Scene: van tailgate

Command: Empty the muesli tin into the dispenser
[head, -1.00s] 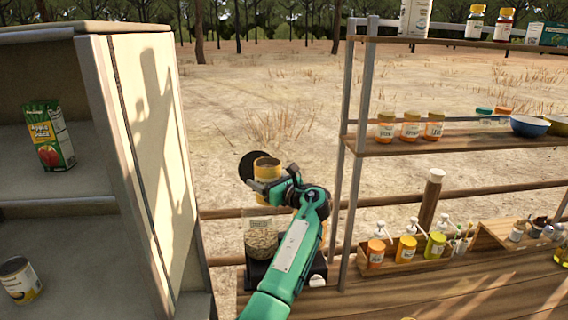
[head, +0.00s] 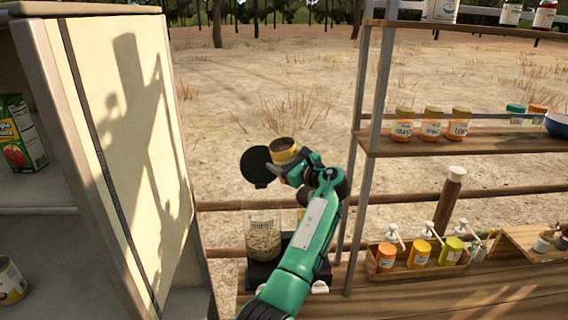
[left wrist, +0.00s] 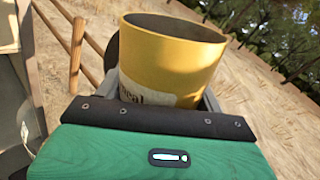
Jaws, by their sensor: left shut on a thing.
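The yellow muesli tin (head: 286,158) is held up above and slightly right of the dispenser, its open rim facing up. My left gripper (head: 290,172) is shut on it. In the left wrist view the tin (left wrist: 170,65) sits between the jaws with a pale label low on its side; its contents cannot be made out. The dispenser (head: 264,238) is a clear labelled container with muesli inside, on a black base (head: 262,274). A round black lid (head: 257,167) stands open above it, left of the tin. My arm hides the dispenser's right side. My right gripper is not in view.
A tall cabinet (head: 130,150) stands close on the left, with a juice carton (head: 22,135) inside. A shelf post (head: 368,130) and shelves with jars (head: 432,122) are on the right. Pump bottles (head: 420,252) stand in a wooden box on the counter (head: 440,293).

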